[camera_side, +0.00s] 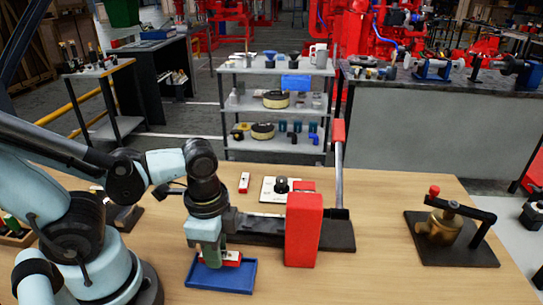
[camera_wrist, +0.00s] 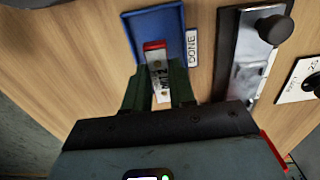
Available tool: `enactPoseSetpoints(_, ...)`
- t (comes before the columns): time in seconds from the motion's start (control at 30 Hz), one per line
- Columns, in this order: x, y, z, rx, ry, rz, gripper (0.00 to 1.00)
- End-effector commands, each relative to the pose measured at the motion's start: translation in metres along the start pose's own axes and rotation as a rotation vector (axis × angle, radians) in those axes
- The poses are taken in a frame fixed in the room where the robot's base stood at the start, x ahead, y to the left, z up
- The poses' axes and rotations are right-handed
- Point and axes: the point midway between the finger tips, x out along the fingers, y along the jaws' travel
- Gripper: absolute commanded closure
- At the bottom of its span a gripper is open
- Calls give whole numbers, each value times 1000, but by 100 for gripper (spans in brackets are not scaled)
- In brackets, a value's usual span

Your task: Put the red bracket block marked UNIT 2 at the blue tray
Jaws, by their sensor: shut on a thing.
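The red bracket block (camera_side: 233,258) has a white label; in the wrist view the block (camera_wrist: 154,46) shows its red end and part of the label's lettering, which is partly hidden. My gripper (camera_side: 215,257) is shut on it, with green fingers on both sides, also seen in the wrist view (camera_wrist: 159,88). The blue tray (camera_side: 240,286) lies on the wooden table below the gripper. In the wrist view the tray (camera_wrist: 172,18) surrounds the block's red end. I cannot tell whether the block touches the tray floor.
A DONE label (camera_wrist: 193,47) lies beside the tray. A tall red block (camera_side: 304,230) and an upright lever (camera_side: 339,170) stand on a dark base to the right. Another red-and-white block (camera_side: 245,182) lies behind. A brass fixture (camera_side: 443,228) stands far right, with bare table between.

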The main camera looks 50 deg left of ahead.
Motion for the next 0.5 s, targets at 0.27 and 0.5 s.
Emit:
enactPoseSetpoints(0.27,23,0,0,0,0,0,100)
enactPoseSetpoints(0.5,34,0,0,0,0,0,100)
